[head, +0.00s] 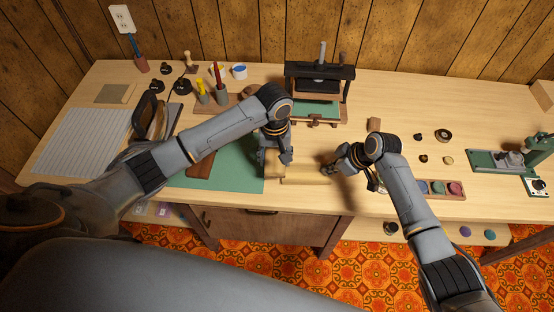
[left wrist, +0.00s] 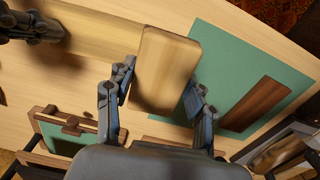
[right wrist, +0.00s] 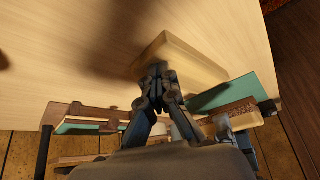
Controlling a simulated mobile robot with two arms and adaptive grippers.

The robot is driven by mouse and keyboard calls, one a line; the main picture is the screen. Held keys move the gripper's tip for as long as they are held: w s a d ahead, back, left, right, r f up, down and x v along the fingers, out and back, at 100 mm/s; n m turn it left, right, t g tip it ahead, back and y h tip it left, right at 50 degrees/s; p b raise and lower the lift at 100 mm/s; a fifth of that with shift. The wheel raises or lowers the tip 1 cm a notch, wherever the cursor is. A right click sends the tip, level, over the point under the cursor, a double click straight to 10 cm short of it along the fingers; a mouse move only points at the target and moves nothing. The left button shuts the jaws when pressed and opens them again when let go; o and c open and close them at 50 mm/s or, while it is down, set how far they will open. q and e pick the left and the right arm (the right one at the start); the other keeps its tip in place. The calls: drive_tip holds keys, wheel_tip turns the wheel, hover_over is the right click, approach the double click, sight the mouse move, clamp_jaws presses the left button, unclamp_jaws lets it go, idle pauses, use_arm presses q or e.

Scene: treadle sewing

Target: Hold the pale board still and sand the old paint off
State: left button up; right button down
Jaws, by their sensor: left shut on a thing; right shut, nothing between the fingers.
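My right gripper (head: 332,168) is shut and empty at the board's right end. In the right wrist view its closed tips (right wrist: 158,82) are at the edge of the board (right wrist: 185,58); I cannot tell whether they touch. No old paint can be made out.
A dark press (head: 320,80) stands behind the grippers. A small brown block (head: 374,124) lies to the right, behind my right arm. A dark wood piece (head: 200,165) lies on the mat.

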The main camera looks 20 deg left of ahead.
use_arm(q)
drive_tip(key=shift+r, duration=0.1)
use_arm(e)
drive_tip(key=shift+s+d+f, duration=0.1)
drive_tip(key=shift+f, duration=0.05)
